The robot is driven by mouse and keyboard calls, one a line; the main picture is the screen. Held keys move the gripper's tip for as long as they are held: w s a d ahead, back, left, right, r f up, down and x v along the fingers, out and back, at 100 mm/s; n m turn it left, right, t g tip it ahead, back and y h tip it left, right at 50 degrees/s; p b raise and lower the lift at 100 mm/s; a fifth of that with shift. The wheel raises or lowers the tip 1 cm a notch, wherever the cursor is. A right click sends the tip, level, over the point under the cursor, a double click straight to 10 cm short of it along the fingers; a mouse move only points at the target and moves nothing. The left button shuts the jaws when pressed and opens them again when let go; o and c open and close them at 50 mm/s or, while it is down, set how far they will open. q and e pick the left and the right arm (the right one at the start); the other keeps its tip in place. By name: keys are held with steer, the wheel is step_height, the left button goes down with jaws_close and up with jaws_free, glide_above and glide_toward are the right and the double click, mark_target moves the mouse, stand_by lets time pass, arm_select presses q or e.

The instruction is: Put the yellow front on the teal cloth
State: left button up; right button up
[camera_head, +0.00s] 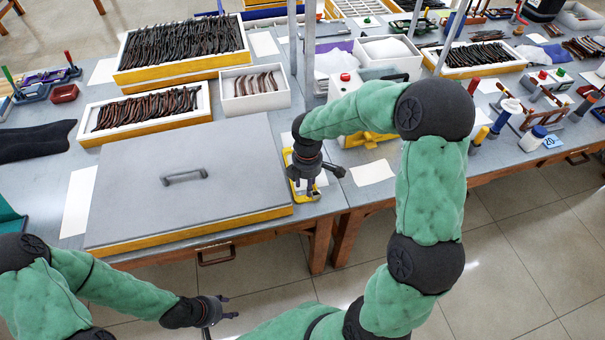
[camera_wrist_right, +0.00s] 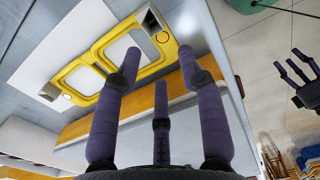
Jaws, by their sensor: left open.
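In the head view the yellow front (camera_head: 287,157) is partly hidden by my right gripper (camera_head: 318,188). My right gripper (camera_wrist_right: 160,70) is open, its fingers spread and pointing toward the front with nothing held; whether they touch it I cannot tell. My left gripper (camera_head: 222,309) is open and empty in front of the table. A teal item (camera_head: 10,218) is cut off at the left edge; I cannot tell if it is the cloth.
A large grey lidded box (camera_head: 185,205) stands left of the yellow front. White trays of dark parts (camera_head: 150,112) stand behind it. A white sheet (camera_head: 372,172) lies to the right. Upright posts (camera_head: 309,60) rise behind. A dark cloth (camera_head: 35,142) lies at the left.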

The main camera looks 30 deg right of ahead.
steer(key=shift+f+b, duration=1.45)
steer(key=shift+f, duration=1.5)
steer(key=shift+c, duration=0.3)
jaws_close()
